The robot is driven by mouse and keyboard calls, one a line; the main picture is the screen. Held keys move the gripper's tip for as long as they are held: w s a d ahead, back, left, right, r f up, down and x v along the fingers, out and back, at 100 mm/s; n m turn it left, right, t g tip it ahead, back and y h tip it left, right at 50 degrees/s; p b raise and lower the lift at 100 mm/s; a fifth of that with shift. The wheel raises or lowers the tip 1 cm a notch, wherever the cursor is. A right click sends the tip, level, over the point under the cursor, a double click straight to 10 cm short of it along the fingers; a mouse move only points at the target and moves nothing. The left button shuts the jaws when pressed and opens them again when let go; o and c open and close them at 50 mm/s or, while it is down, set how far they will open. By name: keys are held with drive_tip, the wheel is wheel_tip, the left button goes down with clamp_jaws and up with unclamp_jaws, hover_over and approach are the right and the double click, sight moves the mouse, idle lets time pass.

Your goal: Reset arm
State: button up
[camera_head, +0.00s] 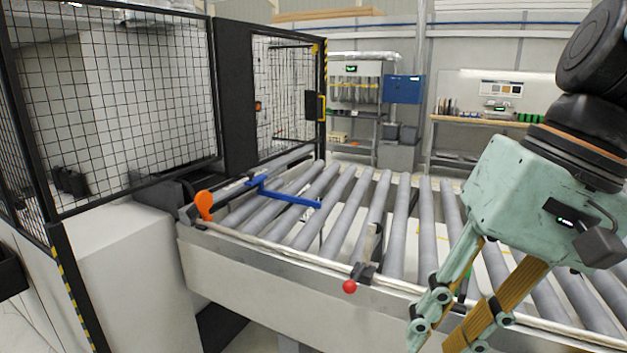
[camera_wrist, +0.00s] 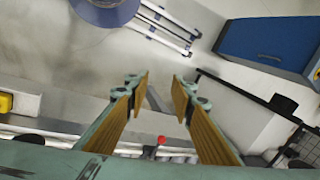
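My gripper (camera_head: 442,335) is pale green with tan finger pads and hangs at the right of the head view, in front of the roller conveyor's near rail. Its fingers point down and their ends run near the bottom edge. In the wrist view my gripper (camera_wrist: 163,82) has its two fingers well apart. Nothing is between them but the grey floor further off, so it is open and empty.
The roller conveyor (camera_head: 345,215) crosses the middle. A red-knobbed lever (camera_head: 349,286), an orange paddle (camera_head: 204,204) and a blue bar (camera_head: 285,196) stand along it. Mesh fencing (camera_head: 115,95) closes the left. The wrist view shows a blue cabinet (camera_wrist: 268,36) and open floor.

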drive_tip(key=s+d+n+t+h, duration=0.2)
drive_tip(key=s+d+t+h, duration=0.1)
drive_tip(key=s+d, duration=0.2)
drive_tip(key=shift+s+d+f+h, duration=0.15)
drive_tip(key=shift+s+h, duration=0.15)
idle(0.4)
